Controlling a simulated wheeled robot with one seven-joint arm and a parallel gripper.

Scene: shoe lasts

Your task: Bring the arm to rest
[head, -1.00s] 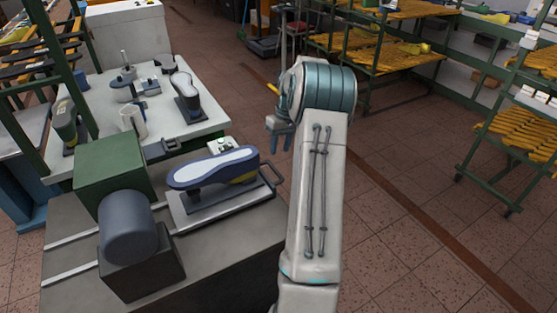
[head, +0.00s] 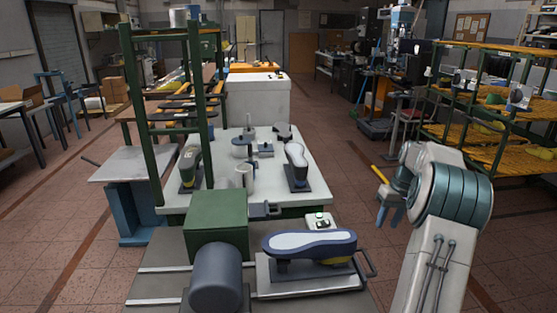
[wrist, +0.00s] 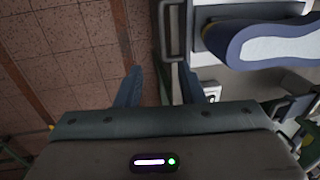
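My gripper (head: 386,205) hangs at the right of the table in the head view, at the end of my folded arm. In the wrist view its two blue fingers (wrist: 160,84) stand apart with nothing between them, so it is open and empty. The floor and a tray handle show beyond the fingers. A blue shoe last with a pale sole (head: 310,243) is mounted on a grey plate (head: 312,281) at the front, left of my gripper. It also shows in the wrist view (wrist: 270,45). My gripper is apart from it.
A green machine block with a grey cylinder (head: 216,222) stands left of the last. Behind is a white table (head: 240,145) with more lasts and a cup. A green rack (head: 137,100) rises at its left. Shelves with orange trays (head: 482,110) stand at the right. The floor between is clear.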

